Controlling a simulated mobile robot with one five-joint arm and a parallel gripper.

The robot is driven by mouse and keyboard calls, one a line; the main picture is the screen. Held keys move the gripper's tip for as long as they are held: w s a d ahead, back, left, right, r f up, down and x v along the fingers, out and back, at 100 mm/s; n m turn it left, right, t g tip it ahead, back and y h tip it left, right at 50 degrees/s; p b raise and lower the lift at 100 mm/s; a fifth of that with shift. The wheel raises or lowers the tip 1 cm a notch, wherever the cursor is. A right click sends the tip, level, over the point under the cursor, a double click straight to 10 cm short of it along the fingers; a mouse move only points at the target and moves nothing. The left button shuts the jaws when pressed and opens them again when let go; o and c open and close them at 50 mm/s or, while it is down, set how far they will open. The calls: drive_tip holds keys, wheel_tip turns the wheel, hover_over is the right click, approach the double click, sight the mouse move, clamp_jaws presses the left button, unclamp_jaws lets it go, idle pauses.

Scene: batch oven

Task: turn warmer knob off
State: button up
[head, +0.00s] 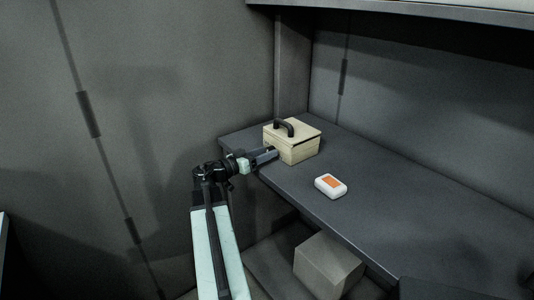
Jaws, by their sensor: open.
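A beige box (297,150) with a dark arched handle on its lid stands on the far left part of the dark shelf; it may be the warmer. My gripper (272,153) is at the box's left front side, very close to it; I cannot tell whether it touches. The jaws are open, though the gap is too small to make out. A small dark spot shows on the box just above the gripper tips. I cannot tell whether it is the knob, which is otherwise hidden or too small to see.
A small white block with an orange top (331,186) lies on the shelf (420,230), right of the box. A grey block (328,265) sits below the shelf. The shelf is clear toward the right. A grey wall stands at left, and an overhang runs along the top right.

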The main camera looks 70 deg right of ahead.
drive_tip(key=v, duration=0.7)
drive_tip(key=shift+a, duration=0.15)
drive_tip(key=s+d+m, duration=0.1)
drive_tip(key=d, duration=0.1)
drive_tip(key=s+d+m, duration=0.1)
drive_tip(key=d+m, duration=0.1)
drive_tip(key=s+d+m, duration=0.2)
drive_tip(key=shift+d+f, duration=0.1)
drive_tip(key=shift+d, duration=0.05)
clamp_jaws()
idle(0.3)
